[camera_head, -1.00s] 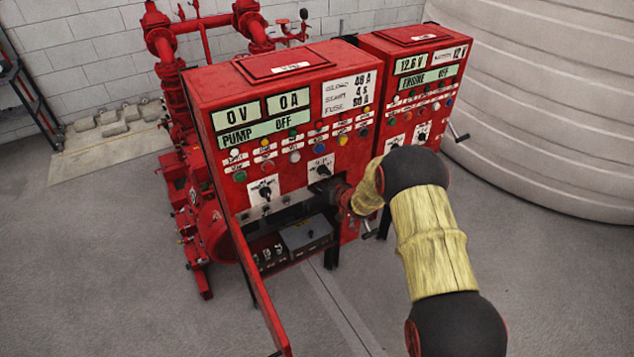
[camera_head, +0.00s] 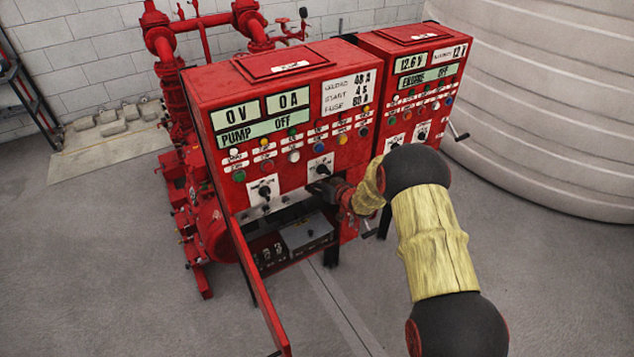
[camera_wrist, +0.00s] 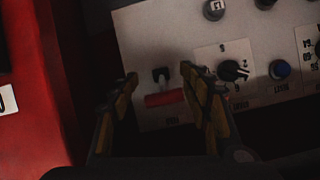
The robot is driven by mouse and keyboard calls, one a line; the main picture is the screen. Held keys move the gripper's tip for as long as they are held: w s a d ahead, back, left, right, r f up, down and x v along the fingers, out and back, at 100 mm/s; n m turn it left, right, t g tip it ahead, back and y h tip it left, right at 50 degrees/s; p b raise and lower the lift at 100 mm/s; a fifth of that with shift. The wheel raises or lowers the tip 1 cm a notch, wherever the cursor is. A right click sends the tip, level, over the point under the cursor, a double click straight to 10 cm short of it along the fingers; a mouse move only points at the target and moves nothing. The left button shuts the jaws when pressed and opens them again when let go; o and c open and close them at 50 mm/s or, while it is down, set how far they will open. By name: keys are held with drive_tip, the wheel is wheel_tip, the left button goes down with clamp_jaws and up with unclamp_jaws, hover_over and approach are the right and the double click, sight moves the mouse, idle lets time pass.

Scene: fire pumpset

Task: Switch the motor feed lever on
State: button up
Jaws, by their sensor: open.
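A small lever with a red handle (camera_wrist: 164,98) and a black mount sits on a light grey panel (camera_wrist: 150,40) in the wrist view. My gripper (camera_wrist: 160,82) is open, with one finger on each side of the red handle. I cannot tell whether either finger touches it. In the head view my gripper (camera_head: 322,189) reaches in at the lower front of the left red cabinet (camera_head: 270,100), above its open lower compartment. The lever is not discernible in the head view. The cabinet's display reads PUMP OFF.
The compartment's red door (camera_head: 258,290) hangs open towards me. A second red cabinet (camera_head: 425,80) stands at the right, before a white tank (camera_head: 560,110).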

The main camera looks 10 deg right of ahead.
drive_tip(key=v, duration=1.1)
drive_tip(key=shift+s, duration=0.3)
drive_tip(key=shift+d, duration=0.1)
